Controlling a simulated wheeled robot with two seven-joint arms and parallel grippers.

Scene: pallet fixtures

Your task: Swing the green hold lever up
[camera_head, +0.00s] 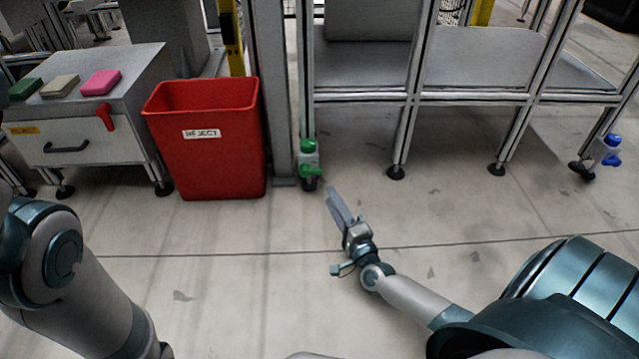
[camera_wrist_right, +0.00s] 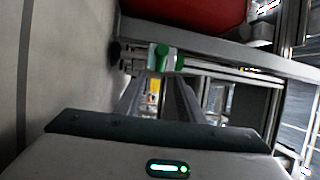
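The green hold lever (camera_head: 308,168) is on a small fixture with a green cap, low on the frame post just right of the red bin. The same green parts show in the right wrist view (camera_wrist_right: 162,56), just beyond the fingertips. My right gripper (camera_head: 331,192) is slightly right of the lever and nearer to me, its fingers pointing towards the frame. In the wrist view its two fingers (camera_wrist_right: 154,90) stand apart with an empty gap, and it seems not to touch the lever. My left gripper is out of view; only the left arm shows.
A red reject bin (camera_head: 204,150) stands left of the lever. A grey cabinet (camera_head: 95,125) with coloured blocks is farther left. A similar blue lever fixture (camera_head: 607,150) is at the far right. Frame legs stand behind; the floor in front is clear.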

